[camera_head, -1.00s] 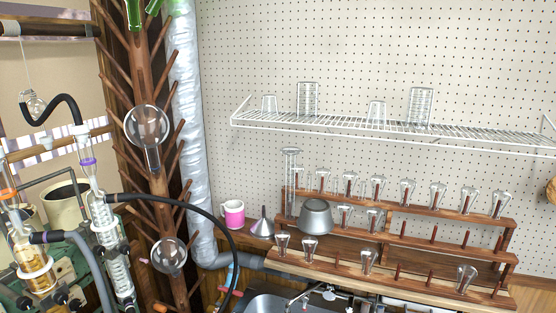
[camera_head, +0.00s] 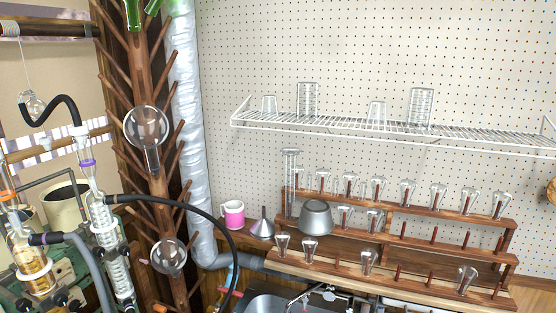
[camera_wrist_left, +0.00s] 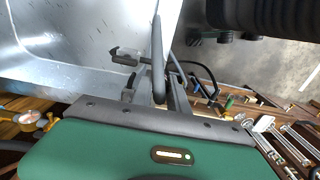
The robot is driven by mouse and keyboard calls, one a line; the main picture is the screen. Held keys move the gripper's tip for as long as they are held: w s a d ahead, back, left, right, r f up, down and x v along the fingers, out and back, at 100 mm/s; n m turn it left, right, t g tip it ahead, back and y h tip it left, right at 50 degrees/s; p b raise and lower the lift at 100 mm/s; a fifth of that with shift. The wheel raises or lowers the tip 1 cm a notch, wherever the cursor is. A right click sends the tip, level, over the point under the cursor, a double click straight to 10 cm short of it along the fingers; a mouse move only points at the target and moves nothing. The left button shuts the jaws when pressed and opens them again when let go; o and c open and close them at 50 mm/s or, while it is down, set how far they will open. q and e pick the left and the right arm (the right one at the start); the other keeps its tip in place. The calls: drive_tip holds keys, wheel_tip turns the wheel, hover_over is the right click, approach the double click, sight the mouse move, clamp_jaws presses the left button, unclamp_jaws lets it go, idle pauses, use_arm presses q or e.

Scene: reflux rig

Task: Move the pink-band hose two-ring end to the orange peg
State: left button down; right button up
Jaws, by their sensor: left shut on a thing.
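My left gripper (camera_wrist_left: 156,90) shows only in the left wrist view, beyond its green housing. It is shut on a grey hose (camera_wrist_left: 158,55), which stands up between the fingers in front of the metal sink. No pink band or two-ring end can be made out clearly on it. In the head view a grey hose (camera_head: 88,262) bends down beside the glass condensers at the left. A small orange piece (camera_head: 160,308) shows at the bottom edge; I cannot tell whether it is the orange peg. My right gripper is in neither view.
A black hose (camera_head: 205,213) arches from the glass condenser (camera_head: 107,230) down towards the sink (camera_head: 275,303). A wooden drying tree (camera_head: 145,75) with flasks stands beside a silver duct (camera_head: 186,110). A pink mug (camera_head: 233,215) and a tiered glassware rack (camera_head: 400,262) stand to the right.

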use_arm(q)
drive_tip(key=shift+s+a+r+p, duration=0.1)
drive_tip(key=shift+r+p, duration=0.5)
drive_tip(key=shift+r, duration=0.35)
drive_tip(key=shift+r+p, duration=1.9)
drive_tip(key=shift+r, duration=0.1)
